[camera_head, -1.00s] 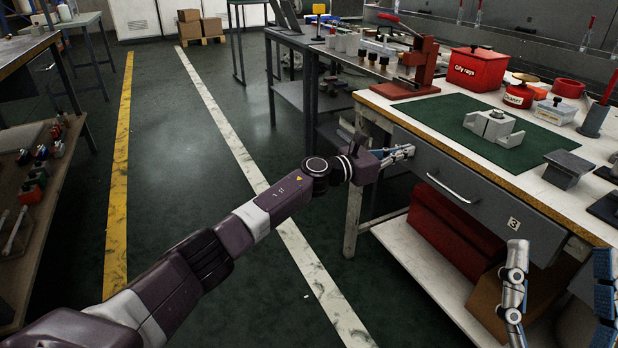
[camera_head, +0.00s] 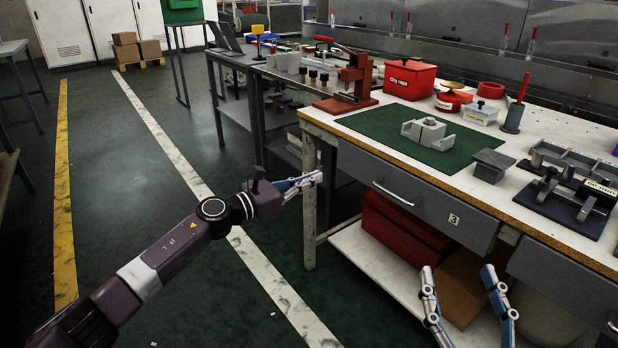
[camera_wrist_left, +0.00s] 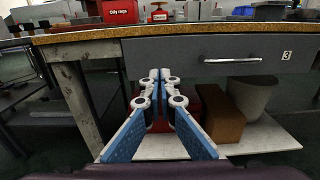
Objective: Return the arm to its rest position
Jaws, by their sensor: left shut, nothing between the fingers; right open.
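My left arm comes in from the lower left in the head view. Its left gripper (camera_head: 304,183) is shut and empty, in the air just left of the workbench's front corner. The rest of the right arm is out of view.
The workbench (camera_head: 330,127) has a closed grey drawer (camera_head: 415,195) marked 3. On top are a green mat (camera_head: 375,127) with a grey block, a red rags box (camera_head: 409,80) and a dark fixture plate (camera_head: 560,203). A red box (camera_head: 400,230) sits below.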

